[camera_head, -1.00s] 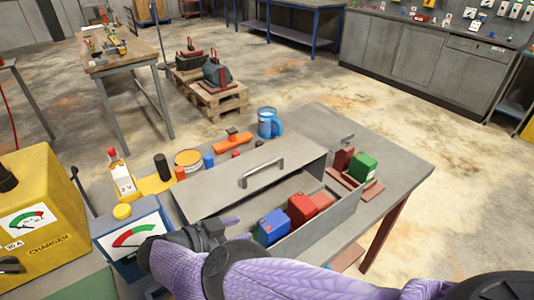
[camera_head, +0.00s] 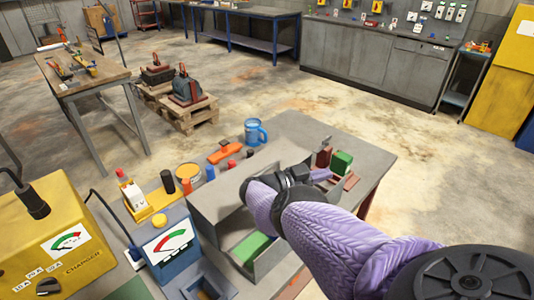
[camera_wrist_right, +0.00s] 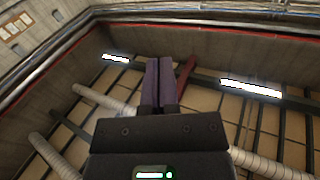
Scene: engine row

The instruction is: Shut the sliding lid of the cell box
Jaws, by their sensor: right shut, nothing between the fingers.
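The cell box (camera_head: 273,258) is a grey open-topped box on the near table in the head view. Its flat grey sliding lid (camera_head: 222,190) covers the back part. The front part is open and shows a green cell (camera_head: 250,247). My right arm hides the box's right part and the lid's handle. My right gripper (camera_head: 322,175) is above the box's right end, its purple fingers pointing right; I cannot tell whether it touches the lid. In the right wrist view its fingers (camera_wrist_right: 160,65) are together and empty. My left gripper is not in view.
A yellow charger (camera_head: 55,240) and a blue meter (camera_head: 170,250) stand left of the box. A blue mug (camera_head: 255,132), an orange tool (camera_head: 224,151) and a yellow tin (camera_head: 188,172) are behind it. A green block (camera_head: 342,162) lies beyond the gripper.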

